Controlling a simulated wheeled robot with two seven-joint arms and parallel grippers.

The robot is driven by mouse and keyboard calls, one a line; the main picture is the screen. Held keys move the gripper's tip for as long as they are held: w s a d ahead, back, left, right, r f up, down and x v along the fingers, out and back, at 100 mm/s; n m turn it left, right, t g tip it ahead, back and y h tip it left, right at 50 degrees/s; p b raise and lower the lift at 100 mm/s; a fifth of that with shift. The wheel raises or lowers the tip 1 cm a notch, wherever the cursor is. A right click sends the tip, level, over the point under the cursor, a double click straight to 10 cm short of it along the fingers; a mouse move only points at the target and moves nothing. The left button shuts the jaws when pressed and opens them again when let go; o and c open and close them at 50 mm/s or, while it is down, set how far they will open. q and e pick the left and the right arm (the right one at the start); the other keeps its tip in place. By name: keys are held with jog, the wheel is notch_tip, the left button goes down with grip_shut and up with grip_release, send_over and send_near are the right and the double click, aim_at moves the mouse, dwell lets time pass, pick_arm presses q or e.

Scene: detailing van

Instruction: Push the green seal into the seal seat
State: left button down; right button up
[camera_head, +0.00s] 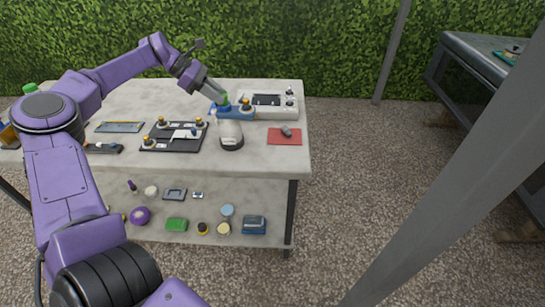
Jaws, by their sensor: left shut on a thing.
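The green seal (225,98) shows as a small green piece at the tips of my left gripper (218,94). The gripper is shut on it, angled down to the right. The seal is just above or touching the left part of a blue fixture (236,113); I cannot tell which. The fixture sits at a white, dark-based cylinder on the table and has a yellow-and-black knob (246,104) on its right. The seal seat cannot be made out clearly; the gripper and seal cover that spot. My right gripper is not in view.
The pale table (270,165) holds a black tray (160,143), a white unit (283,107) behind the fixture and a red mat (284,140) with a grey piece. Several items lie on the lower shelf. A grey post (450,180) crosses the right side.

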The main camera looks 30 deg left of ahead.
pick_arm(q)
jog(key=shift+f, duration=0.1)
jog(key=c, duration=0.8)
grip_release()
jog(key=shift+c, duration=0.2)
jog(key=v, duration=1)
jog(key=shift+a, duration=0.2)
jog(key=shift+s, duration=0.1)
